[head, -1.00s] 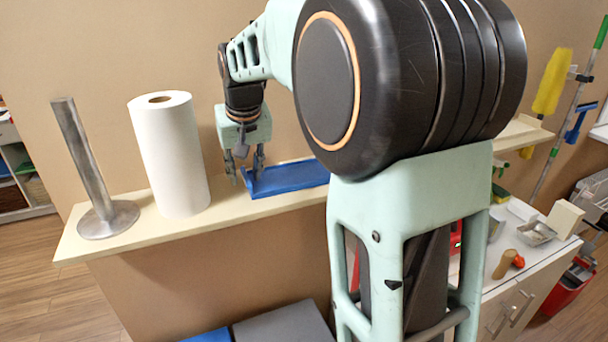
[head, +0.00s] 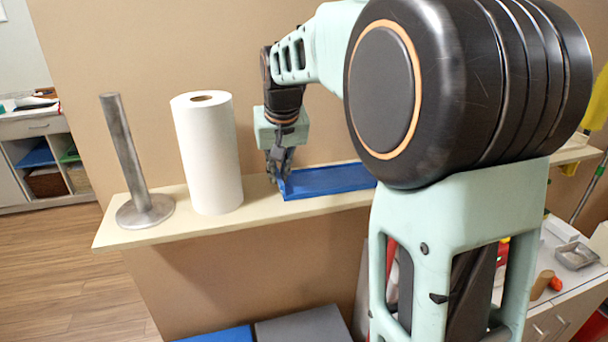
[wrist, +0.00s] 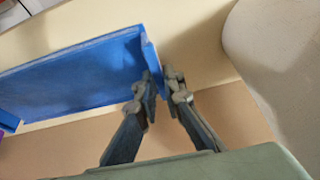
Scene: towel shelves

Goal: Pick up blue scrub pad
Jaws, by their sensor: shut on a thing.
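A blue, shallow tray-like piece (head: 325,181) with raised edges lies on the beige shelf. It fills the upper left of the wrist view (wrist: 75,75). I cannot make out a separate blue scrub pad. My gripper (head: 279,176) points down at the tray's left end in the head view. In the wrist view my gripper (wrist: 162,80) has one finger on the inner side of the tray's raised end wall and the other on its outer side, shut on that wall. The tray's right part is hidden behind my arm in the head view.
The beige shelf (head: 118,236) carries a white paper roll (head: 208,150) close to the left of my gripper. A metal post on a round base (head: 145,211) stands further left. A wall is behind. Blue and grey flat pieces (head: 300,328) lie below.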

